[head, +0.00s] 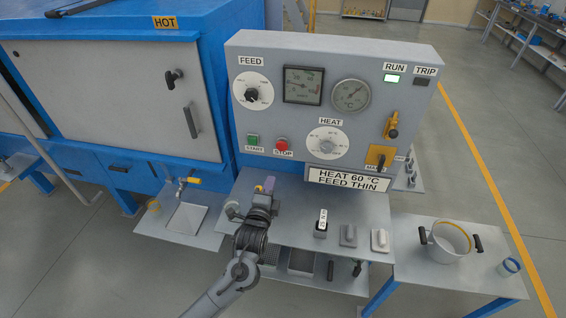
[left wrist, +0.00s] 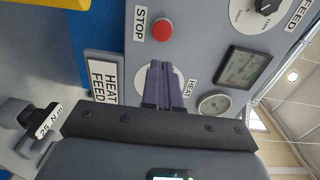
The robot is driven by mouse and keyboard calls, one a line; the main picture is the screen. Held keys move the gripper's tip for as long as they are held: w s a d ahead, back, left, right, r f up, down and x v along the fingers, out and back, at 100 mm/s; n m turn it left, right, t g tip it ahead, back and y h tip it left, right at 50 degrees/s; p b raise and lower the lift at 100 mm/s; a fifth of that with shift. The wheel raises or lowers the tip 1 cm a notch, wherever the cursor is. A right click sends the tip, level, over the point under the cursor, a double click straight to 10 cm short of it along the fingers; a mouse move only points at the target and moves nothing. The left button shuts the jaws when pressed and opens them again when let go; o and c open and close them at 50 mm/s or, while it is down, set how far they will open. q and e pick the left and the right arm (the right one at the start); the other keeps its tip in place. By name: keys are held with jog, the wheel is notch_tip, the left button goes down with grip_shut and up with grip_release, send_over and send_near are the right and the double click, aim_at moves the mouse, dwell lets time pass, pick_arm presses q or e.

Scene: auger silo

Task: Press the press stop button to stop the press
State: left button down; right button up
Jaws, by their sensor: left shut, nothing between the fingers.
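The red stop button (head: 282,144) is on the grey control panel (head: 230,90), above the STOP label and right of the green START button (head: 253,140). In the left wrist view the red button (left wrist: 163,30) stands clear of the fingers. My left gripper (head: 265,185) is shut and empty, below and slightly left of the button in the head view. Its purple fingers (left wrist: 160,82) cover part of the white HEAT dial in the left wrist view. They look apart from the button. My right gripper is not in view.
A sign (head: 347,179) reads HEAT 60 °C, FEED THIN. Small blocks stand on the shelf (head: 290,228) below.

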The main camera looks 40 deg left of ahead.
pick_arm(q)
jog(key=shift+w+r, duration=0.15)
jog(key=shift+w, duration=0.1)
dwell(0.3)
jog(key=b, duration=0.1)
send_near(282, 147)
jog(key=x, duration=0.6)
jog(key=shift+w+a, duration=0.1)
jog(key=shift+w, duration=0.3)
